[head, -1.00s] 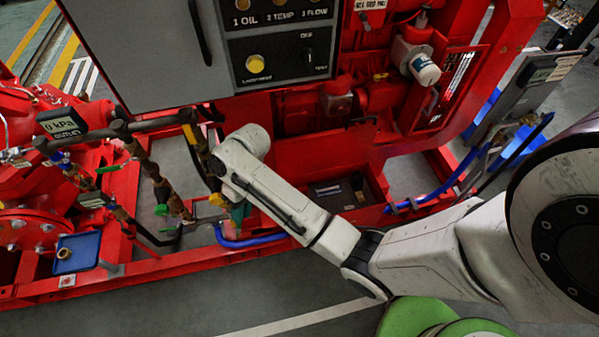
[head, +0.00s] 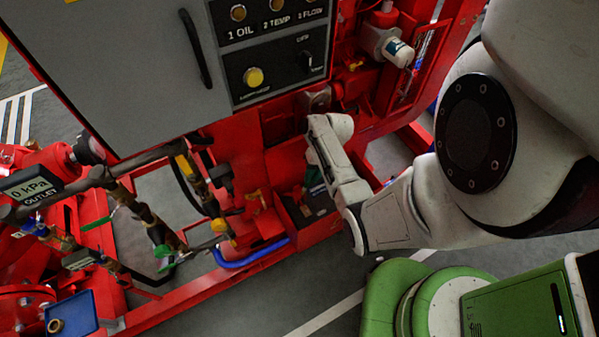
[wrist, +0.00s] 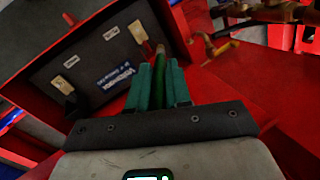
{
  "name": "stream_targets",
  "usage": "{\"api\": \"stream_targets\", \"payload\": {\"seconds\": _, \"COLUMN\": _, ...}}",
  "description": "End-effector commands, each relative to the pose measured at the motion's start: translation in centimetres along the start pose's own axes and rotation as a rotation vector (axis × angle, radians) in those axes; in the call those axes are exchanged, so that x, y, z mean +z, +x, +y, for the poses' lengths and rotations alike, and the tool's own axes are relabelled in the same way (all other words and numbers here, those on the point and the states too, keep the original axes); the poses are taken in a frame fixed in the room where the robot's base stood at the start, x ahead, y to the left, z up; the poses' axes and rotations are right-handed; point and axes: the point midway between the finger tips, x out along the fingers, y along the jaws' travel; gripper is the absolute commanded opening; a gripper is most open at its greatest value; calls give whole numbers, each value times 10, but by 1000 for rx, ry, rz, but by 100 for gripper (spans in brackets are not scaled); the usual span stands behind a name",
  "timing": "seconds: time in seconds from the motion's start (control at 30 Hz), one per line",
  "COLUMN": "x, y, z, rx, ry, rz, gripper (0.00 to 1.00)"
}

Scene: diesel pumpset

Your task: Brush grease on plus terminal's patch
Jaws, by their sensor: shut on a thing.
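My gripper (wrist: 160,85) has teal fingers shut around a slim green handle (wrist: 162,75), likely the brush, with a pale tip pointing away from me. In the wrist view the tip is close to the right end of the black battery's top (wrist: 95,72); I cannot tell if it touches. A tan tag (wrist: 138,31) with a red mark beside it lies near that end; another tan tag (wrist: 65,85) is at the left end. No grease patch can be made out. In the head view my gripper (head: 312,178) is over the red battery box (head: 325,228), partly hidden by my arm.
A grey control cabinet (head: 130,80) stands above and left of the box. A blue tray (head: 70,315) is at the lower left. Grey floor is open in front.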

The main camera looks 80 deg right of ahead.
Motion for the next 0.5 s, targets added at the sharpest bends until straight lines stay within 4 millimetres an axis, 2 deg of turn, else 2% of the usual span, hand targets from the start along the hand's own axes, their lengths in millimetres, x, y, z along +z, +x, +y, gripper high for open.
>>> {"api": "stream_targets", "payload": {"seconds": 0.5, "x": -5, "y": 43, "z": 15, "rx": 0, "ry": 0, "rz": 0, "gripper": 0}}
